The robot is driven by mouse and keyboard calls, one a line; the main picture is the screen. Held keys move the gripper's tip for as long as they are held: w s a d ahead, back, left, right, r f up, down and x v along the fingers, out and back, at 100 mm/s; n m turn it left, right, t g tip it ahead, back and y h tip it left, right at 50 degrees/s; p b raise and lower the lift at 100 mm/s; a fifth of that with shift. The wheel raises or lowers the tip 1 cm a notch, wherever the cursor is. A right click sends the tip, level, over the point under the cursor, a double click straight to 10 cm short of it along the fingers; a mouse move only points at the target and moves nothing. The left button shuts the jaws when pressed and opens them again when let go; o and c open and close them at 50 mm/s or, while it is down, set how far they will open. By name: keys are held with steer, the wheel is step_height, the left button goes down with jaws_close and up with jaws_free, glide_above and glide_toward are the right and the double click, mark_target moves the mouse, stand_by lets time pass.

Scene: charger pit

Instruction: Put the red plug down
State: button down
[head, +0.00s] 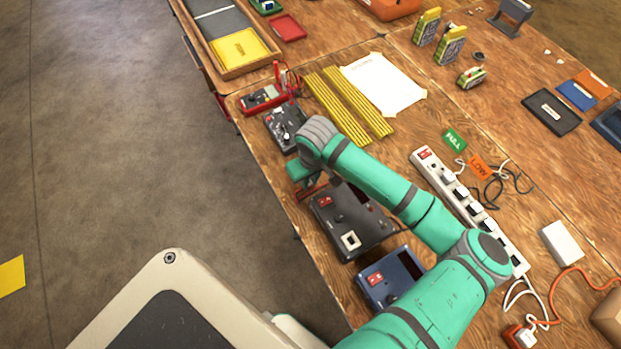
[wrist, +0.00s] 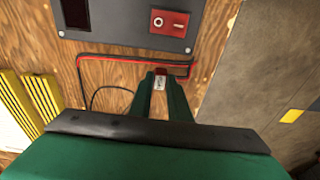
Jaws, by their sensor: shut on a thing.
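In the wrist view my gripper (wrist: 160,84) is shut on the small red plug (wrist: 160,72), which has a pale marked face between the two green fingertips. The plug is in front of the bench edge, near a red lead and a black lead. I cannot tell whether it touches the wood. In the head view my gripper (head: 300,172) is at the left edge of the bench, between the dark grey charger (head: 338,208) and a smaller grey box with dials (head: 285,124). The plug cannot be made out there; my wrist hides much of that spot.
A blue charger (head: 372,293) stands nearer, and a red meter (head: 262,97) farther off. Yellow strips (head: 338,112) and white paper (head: 383,80) lie beyond my wrist. A white power strip (head: 436,178) is to the right. The bench drops to the floor (head: 130,130) at left.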

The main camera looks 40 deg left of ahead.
steer(key=shift+s+f, duration=0.1)
steer(key=shift+s, duration=0.05)
steer(key=c, duration=1.7)
jaws_free()
steer(key=shift+a, duration=0.15)
steer(key=shift+o, duration=0.2)
step_height(320, 180, up, 12)
steer(key=d, duration=0.1)
steer(key=shift+s+d, duration=0.15)
steer(key=shift+d, duration=0.05)
